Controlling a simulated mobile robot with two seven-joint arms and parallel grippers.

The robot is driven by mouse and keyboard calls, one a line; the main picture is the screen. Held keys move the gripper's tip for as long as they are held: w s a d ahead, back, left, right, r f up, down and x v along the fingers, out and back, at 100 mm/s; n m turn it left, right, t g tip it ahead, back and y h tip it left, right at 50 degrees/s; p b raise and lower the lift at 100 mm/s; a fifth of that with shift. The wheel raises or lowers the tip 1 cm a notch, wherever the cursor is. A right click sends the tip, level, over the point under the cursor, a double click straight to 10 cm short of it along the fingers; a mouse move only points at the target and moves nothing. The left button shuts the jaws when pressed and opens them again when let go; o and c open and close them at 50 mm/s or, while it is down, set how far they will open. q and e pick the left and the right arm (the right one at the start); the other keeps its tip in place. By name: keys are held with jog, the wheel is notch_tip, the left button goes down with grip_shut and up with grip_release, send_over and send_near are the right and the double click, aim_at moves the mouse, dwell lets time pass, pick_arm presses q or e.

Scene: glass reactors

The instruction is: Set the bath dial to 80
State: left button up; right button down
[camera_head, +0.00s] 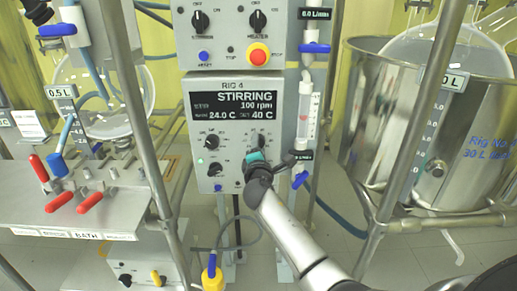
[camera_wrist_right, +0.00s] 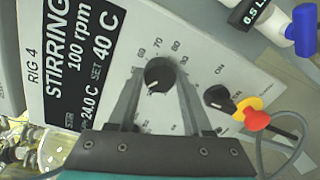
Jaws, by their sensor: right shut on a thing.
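The bath dial (camera_wrist_right: 160,74) is a black round knob with a white mark, on a pale panel with a printed scale around it, in the right wrist view. My right gripper (camera_wrist_right: 158,88) is shut on this dial, one finger on each side. The mark points toward the lower left of that picture. In the head view my right gripper (camera_head: 259,147) is at the right part of the RIG 4 panel and covers most of the dial. The display (camera_head: 233,105) reads STIRRING, 100 rpm, 24.0 C and SET 40 C. My left gripper is not in view.
Other black knobs (camera_head: 212,142) sit left on the panel. A red stop button (camera_head: 258,54) is above. A flow tube (camera_head: 304,115) with blue valves stands close right. A steel vessel (camera_head: 355,110) is further right; metal posts and red-handled valves (camera_head: 61,202) are left.

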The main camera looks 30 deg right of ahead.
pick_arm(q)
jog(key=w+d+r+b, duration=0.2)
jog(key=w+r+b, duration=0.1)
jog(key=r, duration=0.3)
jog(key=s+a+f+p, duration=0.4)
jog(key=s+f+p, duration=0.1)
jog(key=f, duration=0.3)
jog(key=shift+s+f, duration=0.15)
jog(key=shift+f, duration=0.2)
pick_arm(e)
jog(key=shift+a+f+m+t, duration=0.1)
jog(key=shift+m+t, duration=0.1)
jog(key=shift+m, duration=4.75)
jog(key=shift+d+f+m+t, duration=0.1)
jog(key=shift+m+t, duration=0.1)
jog(key=shift+m, duration=4.7)
jog(key=shift+a+f+m+t, duration=0.1)
jog(key=shift+m+t, duration=0.1)
jog(key=shift+m, duration=4.75)
